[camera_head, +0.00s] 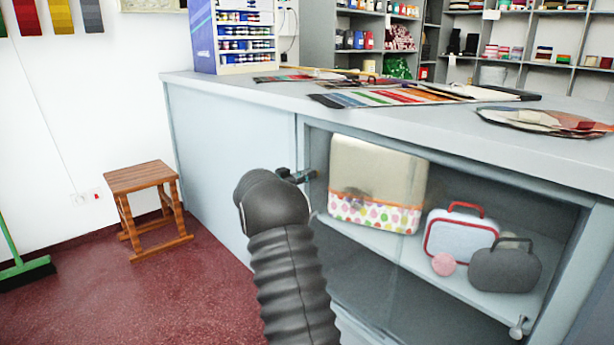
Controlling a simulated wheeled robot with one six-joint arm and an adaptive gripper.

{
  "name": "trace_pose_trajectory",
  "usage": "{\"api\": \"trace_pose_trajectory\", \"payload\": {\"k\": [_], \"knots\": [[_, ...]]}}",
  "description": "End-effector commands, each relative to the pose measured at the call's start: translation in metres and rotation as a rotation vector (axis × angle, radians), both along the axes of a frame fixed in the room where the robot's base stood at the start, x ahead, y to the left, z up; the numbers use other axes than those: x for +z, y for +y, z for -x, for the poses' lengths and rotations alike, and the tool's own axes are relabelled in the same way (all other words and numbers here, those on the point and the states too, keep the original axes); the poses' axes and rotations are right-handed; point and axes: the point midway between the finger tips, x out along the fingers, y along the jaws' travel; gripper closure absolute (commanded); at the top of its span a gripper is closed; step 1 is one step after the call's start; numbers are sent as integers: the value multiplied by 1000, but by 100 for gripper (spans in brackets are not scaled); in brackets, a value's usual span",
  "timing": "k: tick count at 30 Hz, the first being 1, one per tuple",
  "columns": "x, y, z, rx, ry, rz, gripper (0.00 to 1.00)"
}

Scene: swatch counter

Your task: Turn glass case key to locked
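The glass case (375,262) is built into the front of the grey counter, with a glass front over its shelves. A small silver piece (519,327), which looks like a key or knob, sits low on the glass near the right end. Its turn position is too small to read. My gripper (299,176) is at the left edge of the glass, far up and left of the silver piece. My dark arm hides much of it, and I cannot tell whether its fingers are open or touching the frame.
Inside the case stand a cream case with a dotted band (375,185), a red-trimmed case (460,235), a dark grey case (505,267) and a pink ball (443,263). Swatches lie on the countertop (240,88). A wooden stool (145,190) and green broom (22,266) stand left.

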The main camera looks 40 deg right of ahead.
Motion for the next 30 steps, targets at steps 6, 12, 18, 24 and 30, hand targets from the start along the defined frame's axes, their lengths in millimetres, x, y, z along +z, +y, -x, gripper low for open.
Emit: {"api": "trace_pose_trajectory", "payload": {"k": [6,12,18,24,30], "knots": [[0,0,0,1,-1,0,100],[0,0,0,1,-30,-2,100],[-1,0,1,1,-125,-10,100],[-2,0,2,1,-289,-23,100],[-4,0,3,1,-479,-36,100]]}}
